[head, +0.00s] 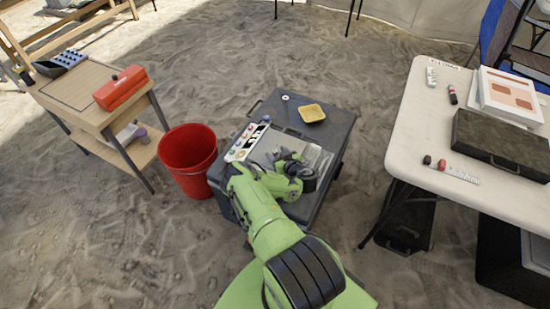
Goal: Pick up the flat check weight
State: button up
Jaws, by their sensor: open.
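A small round pale disc with a dark centre (285,97) lies on the far left part of the dark grey case's lid (335,128); it looks like the flat check weight, though it is too small to be sure. My gripper (292,158), at the end of my green arm, is over the nearer half of the lid, apart from the disc and nearer to me. Its jaws are open; their tips are small and partly hidden by the wrist.
On the lid are a yellow tray (312,113), a white strip with coloured dots (246,143) and a clear flat item (318,158). A red bucket (187,157) stands left. A wooden stand (85,95) and a white table (415,130) flank the case.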

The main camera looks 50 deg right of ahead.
jog(key=shift+w+f, duration=0.1)
jog(key=shift+w, duration=0.2)
jog(key=shift+d, duration=0.1)
grip_shut()
